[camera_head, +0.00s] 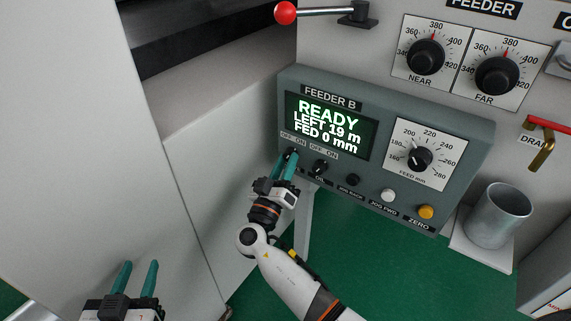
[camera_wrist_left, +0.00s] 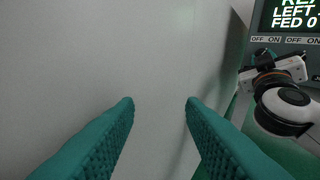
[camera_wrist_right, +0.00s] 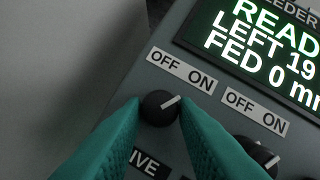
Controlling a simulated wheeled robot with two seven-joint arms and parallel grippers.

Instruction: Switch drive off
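The DRIVE knob (camera_wrist_right: 160,107) is black and round, on the lower left of the FEEDER B panel. Its white pointer slants to the upper right, toward ON on the OFF/ON label (camera_wrist_right: 181,70). Only "IVE" of its name plate (camera_wrist_right: 148,163) shows in the right wrist view. My right gripper (camera_head: 286,160) is at this knob; its teal fingers (camera_wrist_right: 160,112) lie against both sides of it. In the head view the fingers mostly hide the knob. My left gripper (camera_head: 137,268) is open and empty at the lower left, before a pale wall (camera_wrist_left: 100,60).
A second OFF/ON knob (camera_head: 320,167) sits close on the right of the right gripper. The display (camera_head: 328,125) reads READY, LEFT 19 m, FED 0 mm. A feed dial (camera_head: 420,158), white button (camera_head: 388,195) and yellow button (camera_head: 426,212) are farther right. A metal cup (camera_head: 498,215) stands beyond.

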